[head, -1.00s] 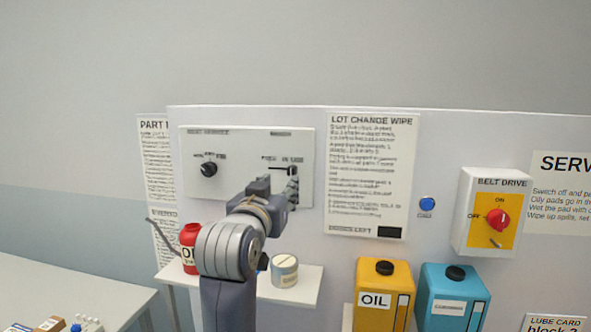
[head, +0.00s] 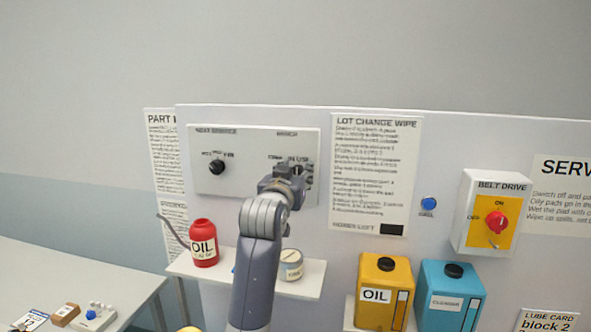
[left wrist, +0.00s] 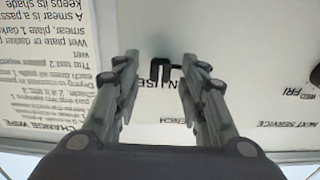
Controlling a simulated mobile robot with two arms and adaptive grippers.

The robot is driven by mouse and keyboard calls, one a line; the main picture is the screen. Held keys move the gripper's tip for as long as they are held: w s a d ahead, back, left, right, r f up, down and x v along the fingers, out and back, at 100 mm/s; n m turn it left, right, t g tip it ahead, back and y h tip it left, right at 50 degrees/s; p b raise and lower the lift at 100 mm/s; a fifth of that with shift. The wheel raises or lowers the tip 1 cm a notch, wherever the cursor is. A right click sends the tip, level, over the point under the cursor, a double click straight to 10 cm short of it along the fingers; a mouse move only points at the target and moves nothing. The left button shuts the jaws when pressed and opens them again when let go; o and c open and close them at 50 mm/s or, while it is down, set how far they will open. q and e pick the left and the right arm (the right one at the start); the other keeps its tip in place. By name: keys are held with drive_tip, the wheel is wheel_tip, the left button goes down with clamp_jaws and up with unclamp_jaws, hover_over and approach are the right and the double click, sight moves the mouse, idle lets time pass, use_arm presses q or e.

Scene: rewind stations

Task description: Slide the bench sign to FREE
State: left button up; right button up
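The bench sign is on the upper right of a white wall panel (head: 205,185), under the word BENCH. Its FREE and IN USE lettering is small and partly hidden by my left gripper (head: 297,178) in the head view. In the left wrist view, the black slider knob (left wrist: 161,72) stands beside the IN USE lettering, which appears upside down. My left gripper (left wrist: 158,88) is open, with one finger on each side of the knob and a visible gap to both. My right gripper is not in view.
A black knob (head: 217,167) is on the same panel, at left. A shelf (head: 305,290) below holds a red oil bottle (head: 203,243) and a small tin (head: 291,265). A lot change wipe sheet (head: 376,175) hangs to the right.

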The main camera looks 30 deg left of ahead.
sight(274, 166)
use_arm(q)
drive_tip(key=shift+c, duration=0.5)
clamp_jaws()
drive_tip(key=a, duration=0.2)
drive_tip(key=s+a, duration=0.1)
drive_tip(key=a, duration=0.3)
drive_tip(key=shift+s+a, duration=0.2)
drive_tip(key=shift+s, duration=0.05)
drive_tip(key=shift+d, duration=0.15)
drive_tip(key=shift+o, duration=0.5)
unclamp_jaws()
drive_tip(key=shift+s+a, duration=0.1)
drive_tip(key=shift+a, duration=0.15)
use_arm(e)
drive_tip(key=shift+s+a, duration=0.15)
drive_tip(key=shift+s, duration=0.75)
use_arm(q)
drive_tip(key=shift+d, duration=0.1)
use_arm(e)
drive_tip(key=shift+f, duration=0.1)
